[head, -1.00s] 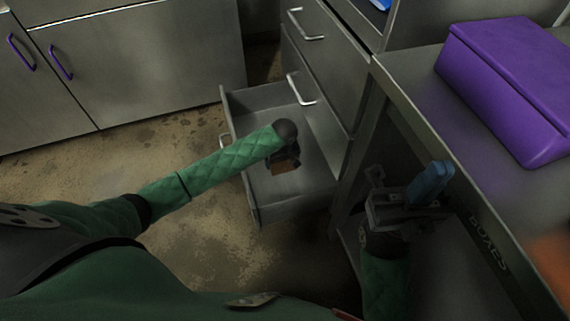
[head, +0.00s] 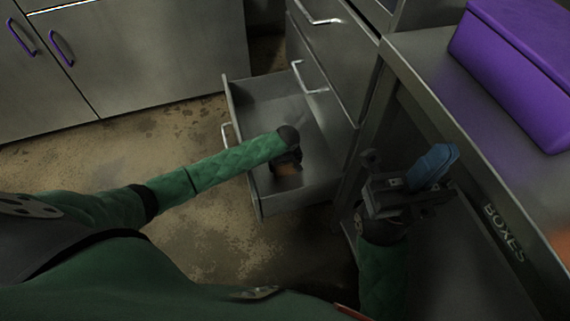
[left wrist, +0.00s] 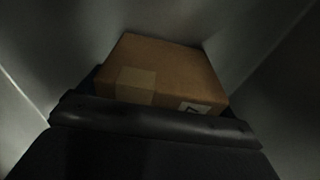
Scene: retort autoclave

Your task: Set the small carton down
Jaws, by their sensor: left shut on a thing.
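The small carton (left wrist: 170,68) is a brown cardboard box with a lighter tape strip and a small white label. It shows in the left wrist view just beyond the dark gripper edge, and as a brown patch (head: 287,170) in the head view. My left gripper (head: 288,162) is shut on it, inside the open grey drawer (head: 237,120). Whether the carton touches the drawer floor cannot be told. My right gripper (head: 408,191) appears shut on a blue object (head: 434,166) beside the bench.
A purple box (head: 520,70) stands on the metal bench at the right, whose front edge is marked BOXES (head: 503,233). Shut drawers (head: 335,60) rise behind the open one. Grey cabinets (head: 140,60) stand at the back left. The drawer floor around the carton looks clear.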

